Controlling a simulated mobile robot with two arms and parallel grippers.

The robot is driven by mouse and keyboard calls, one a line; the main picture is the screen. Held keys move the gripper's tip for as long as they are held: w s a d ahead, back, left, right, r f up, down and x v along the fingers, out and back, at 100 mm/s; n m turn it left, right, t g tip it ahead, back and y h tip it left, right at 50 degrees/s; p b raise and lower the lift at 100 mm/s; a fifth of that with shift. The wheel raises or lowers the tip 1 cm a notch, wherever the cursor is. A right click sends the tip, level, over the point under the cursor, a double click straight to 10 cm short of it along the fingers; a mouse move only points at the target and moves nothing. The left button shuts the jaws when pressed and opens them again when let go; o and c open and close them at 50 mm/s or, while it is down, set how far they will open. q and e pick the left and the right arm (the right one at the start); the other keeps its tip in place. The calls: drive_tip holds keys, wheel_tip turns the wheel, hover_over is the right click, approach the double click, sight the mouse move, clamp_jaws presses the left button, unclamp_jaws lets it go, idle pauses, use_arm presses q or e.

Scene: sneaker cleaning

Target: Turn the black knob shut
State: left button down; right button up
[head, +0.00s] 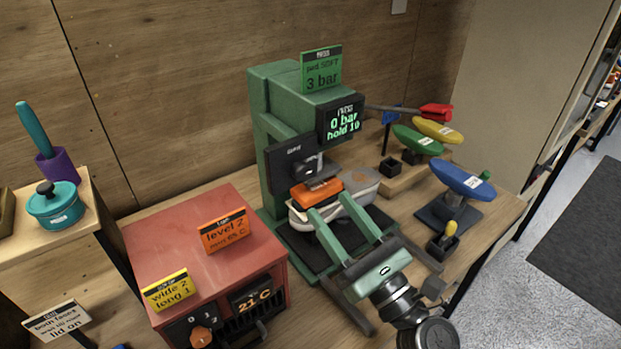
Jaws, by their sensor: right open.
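The green press (270,110) stands at the middle of the bench, its display reading "0 bar, hold 10". A dark panel (284,160) on its front carries a small dark, round knob-like part (312,166); its turned position is too small to read. Below it an orange block (316,191) rests on a light grey shoe (358,188), on the press's dark base. My right gripper (341,213) is open and empty, its two green fingers spread below and in front of the knob, near the shoe. I cannot tell whether they touch the shoe. My left gripper is out of view.
A red heater box (180,235) with an orange knob (203,337) stands left of the press. A teal pot (55,207) sits on the far-left shelf. A green sign (322,72) tops the press.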

sight(305, 174)
drive_tip(key=p+x, duration=0.3)
drive_tip(key=x, duration=0.3)
drive_tip(key=shift+w+a+r, duration=0.1)
drive_tip(key=shift+r, duration=0.1)
drive_tip(key=shift+w+a+r, duration=0.1)
drive_tip(key=shift+w+a, duration=0.25)
drive_tip(key=shift+w, duration=0.05)
clamp_jaws()
